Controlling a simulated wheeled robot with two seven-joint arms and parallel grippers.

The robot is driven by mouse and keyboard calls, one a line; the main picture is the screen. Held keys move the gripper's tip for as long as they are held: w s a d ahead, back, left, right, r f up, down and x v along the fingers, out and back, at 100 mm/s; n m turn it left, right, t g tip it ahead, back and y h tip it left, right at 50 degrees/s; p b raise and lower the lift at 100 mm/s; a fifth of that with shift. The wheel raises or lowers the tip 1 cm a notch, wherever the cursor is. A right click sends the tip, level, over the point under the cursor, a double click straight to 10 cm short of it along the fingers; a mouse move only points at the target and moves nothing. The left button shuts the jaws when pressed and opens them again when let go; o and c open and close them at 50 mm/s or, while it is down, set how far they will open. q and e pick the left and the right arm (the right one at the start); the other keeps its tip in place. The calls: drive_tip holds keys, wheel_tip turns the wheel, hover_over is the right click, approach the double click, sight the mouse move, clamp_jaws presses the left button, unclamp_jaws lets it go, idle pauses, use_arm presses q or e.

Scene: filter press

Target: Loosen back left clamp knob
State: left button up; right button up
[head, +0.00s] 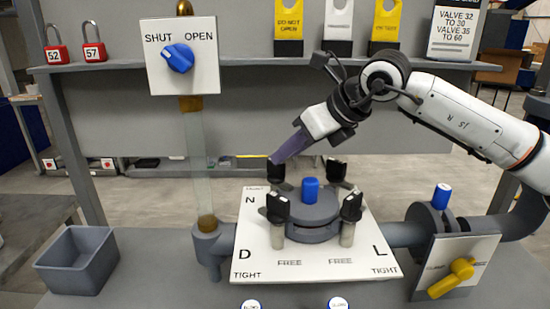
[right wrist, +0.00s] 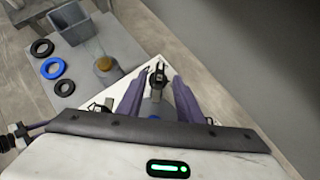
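The back left clamp knob (head: 276,174) is black and stands at the back left of the round grey filter press lid (head: 313,212). My right gripper (head: 272,160), with purple fingers, slants down to it and partly overlaps it in the head view. In the right wrist view the fingers (right wrist: 158,76) stand apart, with a dark clamp knob (right wrist: 158,73) between their tips; contact cannot be told. The other black knobs are back right (head: 336,169), front left (head: 277,208) and front right (head: 351,206). My left gripper is not in view.
A blue cap (head: 310,189) stands up mid-lid. A white plate (head: 258,238) marked TIGHT and FREE lies under the press. A clear column (head: 197,160) stands left. A grey bin (head: 78,260) is at far left. A yellow-handled valve (head: 452,278) is right. A shelf (head: 120,66) runs behind.

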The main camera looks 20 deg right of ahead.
sight(280, 175)
drive_tip(key=x, duration=0.6)
drive_tip(key=shift+p, duration=0.4)
clamp_jaws()
